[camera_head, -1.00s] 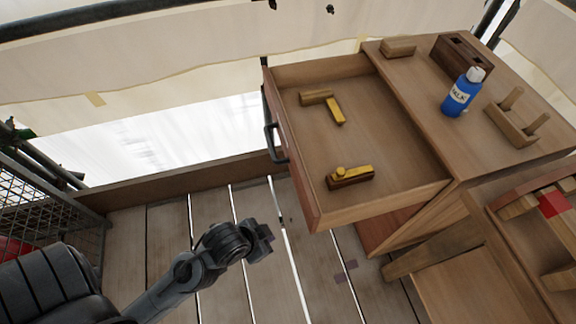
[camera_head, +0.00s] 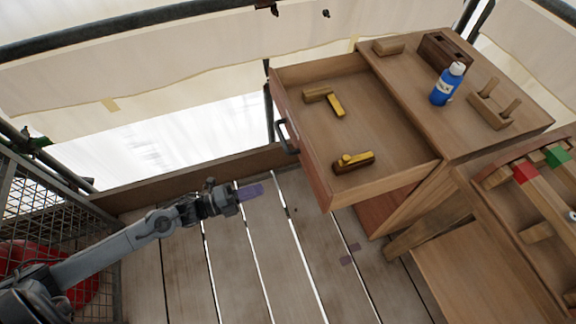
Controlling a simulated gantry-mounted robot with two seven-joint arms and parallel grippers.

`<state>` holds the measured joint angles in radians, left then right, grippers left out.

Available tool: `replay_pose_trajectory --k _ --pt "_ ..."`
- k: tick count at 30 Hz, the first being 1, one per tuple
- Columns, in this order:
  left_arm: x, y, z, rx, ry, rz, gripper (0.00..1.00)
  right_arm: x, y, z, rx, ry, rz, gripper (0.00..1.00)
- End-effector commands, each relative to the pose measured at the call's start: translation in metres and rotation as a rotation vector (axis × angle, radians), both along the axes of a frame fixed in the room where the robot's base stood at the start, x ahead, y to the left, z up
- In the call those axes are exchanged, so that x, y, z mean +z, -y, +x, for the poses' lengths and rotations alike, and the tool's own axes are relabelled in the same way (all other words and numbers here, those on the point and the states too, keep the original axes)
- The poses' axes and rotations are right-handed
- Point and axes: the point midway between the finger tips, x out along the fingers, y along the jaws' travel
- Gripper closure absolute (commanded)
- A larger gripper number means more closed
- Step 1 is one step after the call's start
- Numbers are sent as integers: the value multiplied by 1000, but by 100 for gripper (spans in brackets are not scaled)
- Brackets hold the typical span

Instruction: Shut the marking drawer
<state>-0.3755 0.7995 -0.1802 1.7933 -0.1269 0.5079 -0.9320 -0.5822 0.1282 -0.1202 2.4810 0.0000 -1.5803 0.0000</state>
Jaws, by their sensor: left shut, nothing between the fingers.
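The marking drawer (camera_head: 378,120) is pulled well out of the wooden cabinet (camera_head: 455,92), towards the left. Its front panel (camera_head: 302,150) faces left and carries a dark bar handle (camera_head: 283,135). Inside lie a wood-and-brass square (camera_head: 325,98) and a small wood-and-brass tool (camera_head: 353,162). My left gripper (camera_head: 250,191) is left of and below the drawer front, apart from it, above the plank floor. Its fingers are shut and empty, pointing right. My right gripper is not in view.
A blue bottle (camera_head: 447,85) and wooden blocks stand on the cabinet top. A second wooden bench (camera_head: 480,270) with red- and green-marked parts is at lower right. A wire mesh cage (camera_head: 50,205) is at left. Floor planks (camera_head: 240,265) are clear below the drawer.

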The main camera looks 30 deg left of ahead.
Motion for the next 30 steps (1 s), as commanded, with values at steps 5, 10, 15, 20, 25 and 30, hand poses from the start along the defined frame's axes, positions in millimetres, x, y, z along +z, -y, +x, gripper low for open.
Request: replay_pose_trajectory --k 5,10,15,20,25,30 --pt "25 -11 15 -22 28 58 100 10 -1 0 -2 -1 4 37" --pt "26 -1 28 -20 35 55 100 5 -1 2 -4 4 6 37" --pt "26 17 48 -20 38 53 100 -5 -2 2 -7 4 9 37" --pt "25 38 71 -20 37 53 100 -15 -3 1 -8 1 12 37" --pt "26 57 93 -21 36 53 100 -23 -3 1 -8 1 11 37" --pt "25 71 109 -20 34 54 100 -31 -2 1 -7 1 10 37"
